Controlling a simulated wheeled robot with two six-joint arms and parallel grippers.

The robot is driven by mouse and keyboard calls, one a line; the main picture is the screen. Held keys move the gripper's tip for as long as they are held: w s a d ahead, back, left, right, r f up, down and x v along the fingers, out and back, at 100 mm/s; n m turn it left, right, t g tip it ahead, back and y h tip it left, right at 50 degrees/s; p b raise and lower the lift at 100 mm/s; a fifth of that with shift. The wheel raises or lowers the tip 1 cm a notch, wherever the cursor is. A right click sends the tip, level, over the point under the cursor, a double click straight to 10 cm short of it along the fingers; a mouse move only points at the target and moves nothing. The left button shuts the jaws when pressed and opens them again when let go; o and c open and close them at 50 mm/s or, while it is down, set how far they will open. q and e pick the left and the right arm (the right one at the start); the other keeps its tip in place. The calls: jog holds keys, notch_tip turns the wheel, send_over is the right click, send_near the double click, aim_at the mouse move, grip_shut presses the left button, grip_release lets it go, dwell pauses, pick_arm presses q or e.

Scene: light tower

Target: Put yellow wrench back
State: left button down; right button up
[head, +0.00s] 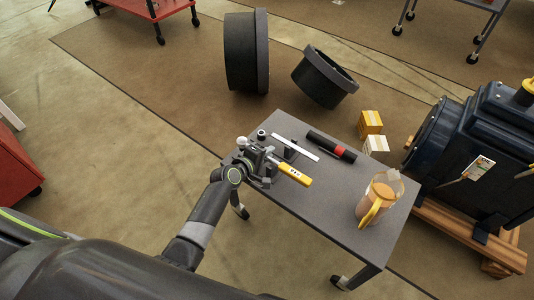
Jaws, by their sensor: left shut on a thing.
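The yellow wrench (294,173) is at the left part of a small grey table (317,201), its yellow handle pointing right and down in the head view. My left gripper (270,162) comes in from the left over the table's left edge and is shut on the wrench near its inner end. The fingers hide part of the wrench. I cannot tell whether the wrench touches the tabletop. My right gripper is not in view.
Two small boxes (370,123) lie on the floor beyond. A large dark machine (475,145) stands right. The table's front middle is clear.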

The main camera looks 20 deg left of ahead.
pick_arm(q)
jog(key=shift+f+b, duration=0.55)
jog(key=shift+f, duration=0.2)
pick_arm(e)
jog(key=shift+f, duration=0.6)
pick_arm(q)
jog(key=c, duration=1.3)
grip_release()
jog(key=shift+f, duration=0.1)
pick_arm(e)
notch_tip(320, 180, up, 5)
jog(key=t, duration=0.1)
pick_arm(q)
jog(key=p+v, duration=0.4)
jog(key=v, duration=1.3)
jog(key=shift+s+r, duration=0.15)
jog(key=shift+r, duration=0.15)
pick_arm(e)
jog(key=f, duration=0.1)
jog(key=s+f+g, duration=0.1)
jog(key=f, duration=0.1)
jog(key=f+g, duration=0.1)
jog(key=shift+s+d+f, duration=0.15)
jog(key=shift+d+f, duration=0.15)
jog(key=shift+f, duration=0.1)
